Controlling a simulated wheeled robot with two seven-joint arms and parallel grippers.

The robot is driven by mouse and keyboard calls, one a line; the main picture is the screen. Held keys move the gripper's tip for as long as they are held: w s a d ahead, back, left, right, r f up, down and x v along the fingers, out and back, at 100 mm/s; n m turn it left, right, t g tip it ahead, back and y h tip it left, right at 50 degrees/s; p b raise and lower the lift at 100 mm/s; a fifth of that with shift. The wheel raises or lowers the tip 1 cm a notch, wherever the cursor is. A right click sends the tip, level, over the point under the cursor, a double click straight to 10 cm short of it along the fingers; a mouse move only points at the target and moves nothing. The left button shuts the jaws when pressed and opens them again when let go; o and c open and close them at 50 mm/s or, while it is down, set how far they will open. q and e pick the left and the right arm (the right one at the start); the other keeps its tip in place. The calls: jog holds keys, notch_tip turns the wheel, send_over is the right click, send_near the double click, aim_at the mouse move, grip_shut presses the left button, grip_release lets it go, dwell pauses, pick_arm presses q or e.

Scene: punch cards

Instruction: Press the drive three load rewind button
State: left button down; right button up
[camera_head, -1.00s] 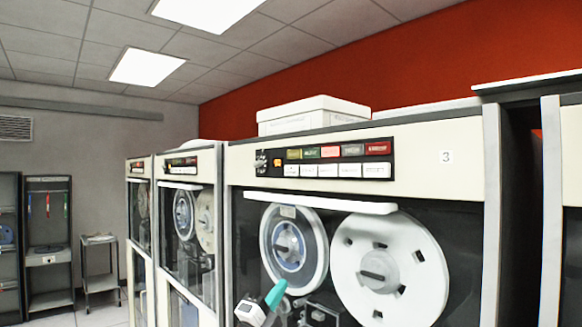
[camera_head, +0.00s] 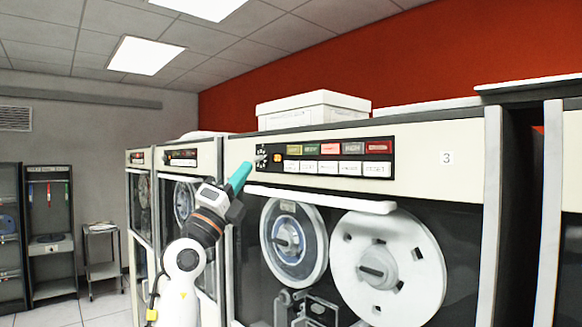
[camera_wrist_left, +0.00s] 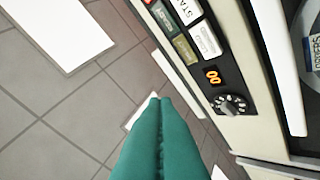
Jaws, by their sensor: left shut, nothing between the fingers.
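The drive marked 3 (camera_head: 446,158) has a black control panel (camera_head: 325,158) along its top front. The panel holds a row of coloured indicators above a row of white buttons (camera_head: 325,167); their labels are too small to read in the head view. My left gripper (camera_head: 240,177) has teal fingers, shut and empty, just left of the panel's knob, apart from the white buttons. In the left wrist view the shut fingers (camera_wrist_left: 165,125) point past the knob (camera_wrist_left: 230,103) and orange display (camera_wrist_left: 212,76). A white button (camera_wrist_left: 204,42) shows there, its label partly legible. My right gripper is not in view.
Tape reels (camera_head: 388,266) sit behind the drive's glass, below a white protruding ledge (camera_head: 320,199). More drives stand to the left. A white box (camera_head: 312,108) lies on top. The space before the panel's right part is clear.

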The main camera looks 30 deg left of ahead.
aim_at(293, 167)
pick_arm(q)
jog(key=shift+w, duration=0.1)
jog(key=w+d+b, duration=0.1)
jog(key=w+d, duration=0.2)
jog(key=w, duration=0.5)
jog(key=shift+d, duration=0.2)
dwell(2.0)
jog(key=shift+w+d, duration=0.2)
jog(key=shift+w, duration=0.2)
